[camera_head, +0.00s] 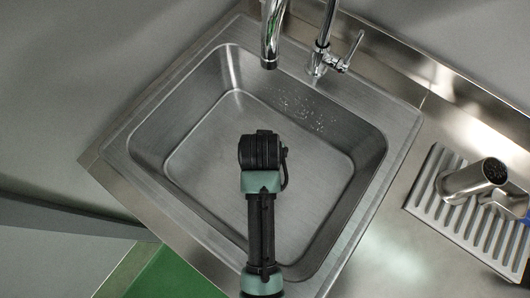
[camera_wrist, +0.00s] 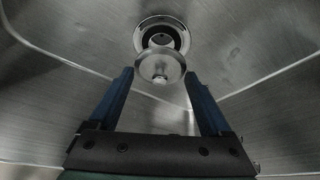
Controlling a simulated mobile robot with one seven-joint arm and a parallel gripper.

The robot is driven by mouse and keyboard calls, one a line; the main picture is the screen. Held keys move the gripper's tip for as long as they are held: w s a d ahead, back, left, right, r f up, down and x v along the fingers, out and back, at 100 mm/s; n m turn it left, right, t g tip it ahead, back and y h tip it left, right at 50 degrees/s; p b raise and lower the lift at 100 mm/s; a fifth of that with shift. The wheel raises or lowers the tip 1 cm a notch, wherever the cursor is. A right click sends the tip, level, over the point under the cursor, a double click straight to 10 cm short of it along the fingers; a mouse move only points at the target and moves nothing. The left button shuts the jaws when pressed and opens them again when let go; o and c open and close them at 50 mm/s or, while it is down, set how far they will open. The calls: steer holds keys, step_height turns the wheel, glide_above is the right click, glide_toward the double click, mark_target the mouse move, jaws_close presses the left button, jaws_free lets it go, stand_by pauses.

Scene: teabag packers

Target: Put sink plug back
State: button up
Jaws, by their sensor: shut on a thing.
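The sink plug (camera_wrist: 160,66) is a round metal disc with a small knob. In the wrist view it sits between the tips of the blue fingers of my gripper (camera_wrist: 158,74), which is shut on it. The drain hole (camera_wrist: 163,40), with a shiny metal ring, is just beyond the plug; the plug overlaps its near edge in the picture. I cannot tell the exact gap between them. In the head view my arm reaches over the sink (camera_head: 215,135) and hides the plug, the drain and my fingers.
A chrome tap (camera_head: 271,35) and a lever tap (camera_head: 322,55) stand at the sink's back edge. A metal jug (camera_head: 470,180) is on the slotted drainer (camera_head: 440,205) at the right. The basin looks otherwise empty. A green surface (camera_head: 175,278) is at the lower left.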

steer(key=shift+f, duration=2.35)
steer(key=shift+f+b, duration=0.15)
steer(key=shift+b, duration=0.15)
steer(key=o, duration=1.2)
steer(key=shift+c, duration=0.2)
steer(key=p+v, duration=0.2)
steer(key=v, duration=1)
